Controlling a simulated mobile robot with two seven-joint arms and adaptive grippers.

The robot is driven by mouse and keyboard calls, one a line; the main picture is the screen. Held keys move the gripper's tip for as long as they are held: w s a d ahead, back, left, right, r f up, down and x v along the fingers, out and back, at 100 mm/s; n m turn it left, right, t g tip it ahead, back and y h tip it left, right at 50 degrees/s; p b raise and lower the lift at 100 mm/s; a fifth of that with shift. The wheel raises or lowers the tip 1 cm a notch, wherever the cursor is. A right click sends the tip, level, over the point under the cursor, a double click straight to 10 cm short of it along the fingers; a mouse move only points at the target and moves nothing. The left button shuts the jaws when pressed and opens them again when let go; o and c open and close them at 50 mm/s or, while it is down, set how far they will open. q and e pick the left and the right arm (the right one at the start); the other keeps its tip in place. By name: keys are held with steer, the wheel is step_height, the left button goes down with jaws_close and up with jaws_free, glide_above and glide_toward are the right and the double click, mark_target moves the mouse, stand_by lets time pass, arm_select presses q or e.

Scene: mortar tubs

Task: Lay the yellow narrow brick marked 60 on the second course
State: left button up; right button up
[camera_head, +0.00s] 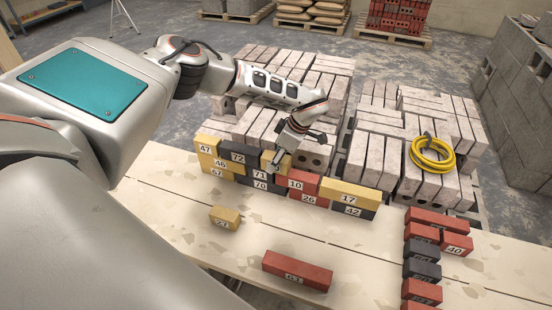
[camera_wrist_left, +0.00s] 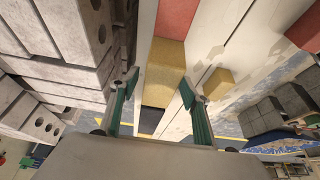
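A short yellow brick (camera_head: 267,158) sits on the top row of the wall, above dark brick 71 (camera_head: 260,174) and beside dark brick 72 (camera_head: 237,157). Its number is hidden by my gripper, so I cannot read whether it is 60. My left gripper (camera_head: 279,166) is at this brick. In the left wrist view the yellow brick (camera_wrist_left: 163,72) lies between the green-padded fingers (camera_wrist_left: 159,82). A narrow gap shows at the left finger; the right finger is close against or beside the brick. The gripper looks slightly open. My right gripper is not in view.
Red brick 10 (camera_head: 296,184) and yellow brick 17 (camera_head: 347,193) continue the wall rightward. A loose yellow brick (camera_head: 225,217) and red brick 61 (camera_head: 297,271) lie on the pale boards. Several red and dark bricks (camera_head: 422,250) stand at right. Grey brick stacks (camera_head: 375,150) stand behind.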

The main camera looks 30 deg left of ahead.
arm_select(q)
steer(key=shift+r, duration=0.3)
steer(key=v, duration=1.1)
steer(key=shift+d+r, duration=0.3)
